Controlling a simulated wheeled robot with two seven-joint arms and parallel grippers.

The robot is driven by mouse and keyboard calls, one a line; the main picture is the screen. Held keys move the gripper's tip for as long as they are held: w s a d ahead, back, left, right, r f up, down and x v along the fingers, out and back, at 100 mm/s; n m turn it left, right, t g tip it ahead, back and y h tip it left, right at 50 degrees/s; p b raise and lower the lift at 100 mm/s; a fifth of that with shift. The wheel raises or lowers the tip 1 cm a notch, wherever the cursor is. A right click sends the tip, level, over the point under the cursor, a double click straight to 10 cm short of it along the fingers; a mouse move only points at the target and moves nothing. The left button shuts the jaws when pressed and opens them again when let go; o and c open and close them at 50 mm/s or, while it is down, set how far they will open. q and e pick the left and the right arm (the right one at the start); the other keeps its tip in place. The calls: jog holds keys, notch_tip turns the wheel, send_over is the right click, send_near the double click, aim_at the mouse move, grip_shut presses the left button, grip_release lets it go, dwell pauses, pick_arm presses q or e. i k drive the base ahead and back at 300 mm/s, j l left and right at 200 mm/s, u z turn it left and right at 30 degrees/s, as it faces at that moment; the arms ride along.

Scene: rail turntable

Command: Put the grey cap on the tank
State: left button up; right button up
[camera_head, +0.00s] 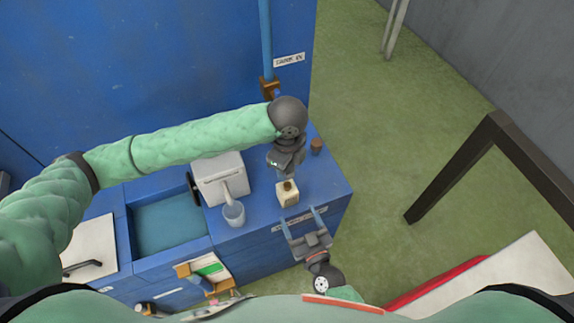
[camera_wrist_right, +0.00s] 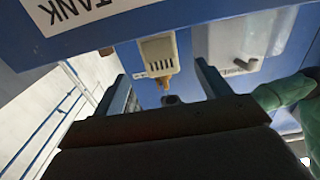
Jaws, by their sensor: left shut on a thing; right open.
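A small cream container (camera_head: 288,198) with a brown neck stands on the blue counter near its front right edge, and it also shows in the right wrist view (camera_wrist_right: 158,55). I take it for the tank, but cannot be sure. My left gripper (camera_head: 287,172) is shut, pointing down just above the container. What it holds is mostly hidden, and I cannot make out the grey cap. A dark grey piece (camera_wrist_right: 172,100) by the brown neck may be the cap or the gripper's tip. My right gripper (camera_head: 303,217) is open and empty at the counter's front edge.
A brown cylinder (camera_head: 316,146) stands behind right. A dark frame (camera_head: 455,165) stands right, with green floor between.

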aim_at(328, 181)
jog(key=k, duration=1)
